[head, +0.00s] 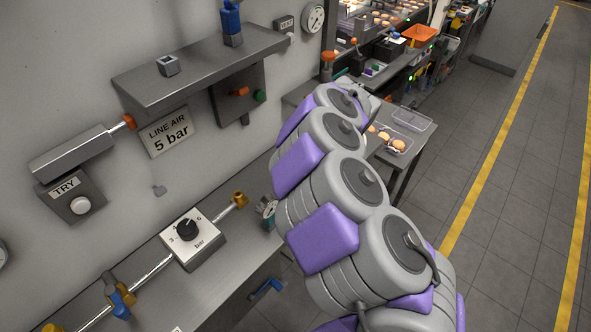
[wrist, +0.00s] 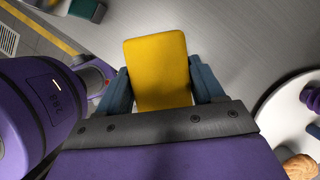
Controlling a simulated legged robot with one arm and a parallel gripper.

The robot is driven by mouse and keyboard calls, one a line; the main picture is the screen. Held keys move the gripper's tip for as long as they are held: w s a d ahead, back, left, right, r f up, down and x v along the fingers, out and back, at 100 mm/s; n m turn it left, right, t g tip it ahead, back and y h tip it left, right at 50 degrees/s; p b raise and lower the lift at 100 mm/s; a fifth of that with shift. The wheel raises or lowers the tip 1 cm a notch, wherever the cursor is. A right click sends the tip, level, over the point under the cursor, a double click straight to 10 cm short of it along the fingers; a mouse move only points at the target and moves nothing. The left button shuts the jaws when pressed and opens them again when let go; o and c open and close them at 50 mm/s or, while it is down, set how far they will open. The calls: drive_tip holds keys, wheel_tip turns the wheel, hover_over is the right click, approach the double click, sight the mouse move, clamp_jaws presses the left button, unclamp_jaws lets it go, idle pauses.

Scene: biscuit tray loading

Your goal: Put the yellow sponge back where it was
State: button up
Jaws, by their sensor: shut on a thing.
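The yellow sponge (wrist: 158,70) is in the wrist view, upper middle, as a rounded rectangular block. My gripper (wrist: 160,88) is shut on it, with a blue-grey finger against each side. A plain grey metal surface lies behind the sponge; I cannot tell whether the sponge touches it. In the head view my arm hides the gripper and the sponge.
In the head view a clear tray of biscuits (head: 397,143) lies beyond my arm. A dial box (head: 193,238) sits on the left bench. Floor at right is clear.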

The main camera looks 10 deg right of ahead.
drive_tip(key=w, duration=0.7)
drive_tip(key=shift+w+a+f, duration=0.15)
drive_tip(key=shift+w+f, duration=0.1)
drive_tip(key=shift+f, duration=0.15)
drive_tip(key=shift+w+a+b, duration=0.2)
drive_tip(key=shift+w+b, duration=0.1)
drive_tip(key=shift+w, duration=0.35)
wheel_tip(320, 180, down, 4)
drive_tip(key=shift+d+r+b, duration=0.1)
drive_tip(key=shift+r+b, duration=0.1)
drive_tip(key=shift+b, duration=0.4)
drive_tip(key=o, duration=0.9)
drive_tip(key=shift+o, duration=0.2)
drive_tip(key=p+v, duration=0.2)
drive_tip(key=v, duration=1)
drive_tip(key=shift+p, duration=0.3)
drive_tip(key=shift+s, duration=0.1)
